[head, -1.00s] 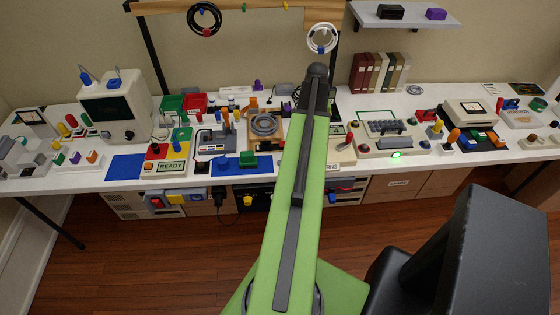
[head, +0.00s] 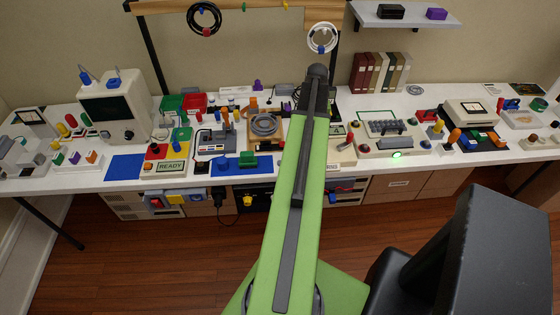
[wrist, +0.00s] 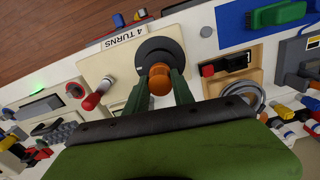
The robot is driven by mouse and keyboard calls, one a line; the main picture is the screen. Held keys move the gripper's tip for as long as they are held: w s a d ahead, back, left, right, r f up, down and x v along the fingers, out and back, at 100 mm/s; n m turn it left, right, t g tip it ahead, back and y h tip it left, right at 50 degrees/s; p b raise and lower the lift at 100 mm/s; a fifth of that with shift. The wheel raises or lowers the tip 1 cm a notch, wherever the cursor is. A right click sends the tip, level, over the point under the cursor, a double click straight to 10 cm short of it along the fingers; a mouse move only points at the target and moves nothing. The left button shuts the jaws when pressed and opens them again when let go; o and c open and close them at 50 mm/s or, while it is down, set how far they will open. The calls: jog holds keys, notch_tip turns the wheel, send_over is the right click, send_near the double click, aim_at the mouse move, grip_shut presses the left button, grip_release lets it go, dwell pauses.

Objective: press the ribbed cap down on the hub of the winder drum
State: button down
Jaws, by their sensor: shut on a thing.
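The orange ribbed cap (wrist: 159,84) sits between the fingertips of my gripper (wrist: 161,74), which is shut on it in the wrist view. The winder drum (wrist: 152,47) is a dark round part on a cream base (wrist: 121,62) labelled "4 TURNS". The cap overlaps the near side of the drum in this view. The hub is hidden behind the cap and fingers, so I cannot tell whether the cap touches it. In the head view my green arm hides the drum, cap and gripper.
A red-handled crank (wrist: 93,101) stands beside the drum in the wrist view. A wooden tray (wrist: 238,72) with red and black parts and a grey ring (wrist: 245,91) lie to the right. The worktable (head: 70,178) is crowded, with a keyboard (head: 390,128) right of my arm.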

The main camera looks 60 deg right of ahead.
jog(key=shift+f+b, duration=0.35)
jog(key=shift+f, duration=0.15)
jog(key=shift+f+b, duration=0.35)
jog(key=c, duration=1)
grip_release()
jog(key=shift+c, duration=1.4)
jog(key=shift+r, duration=0.1)
notch_tip(320, 180, up, 7)
jog(key=p, duration=0.7)
